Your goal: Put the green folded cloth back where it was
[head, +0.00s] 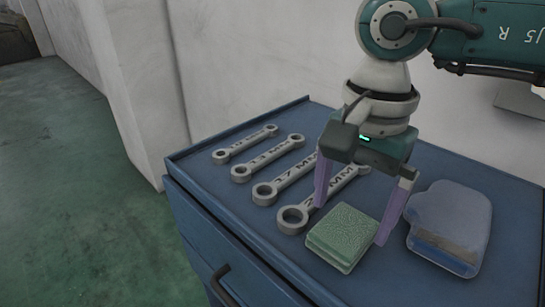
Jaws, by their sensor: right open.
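The green folded cloth (343,236) lies on the blue cabinet top, near its front edge. My right gripper (352,220) is open above and around the cloth, with one purple finger at its left rear side and the other at its right side. Whether the fingers touch the cloth or the cabinet top cannot be told. My left gripper is not in view.
Several ring wrenches (268,158) with size markings lie in a row left of the cloth. A translucent blue-grey container (449,222) lies close to the right finger. The blue cabinet (225,226) has a dark drawer handle. A pale wall stands behind.

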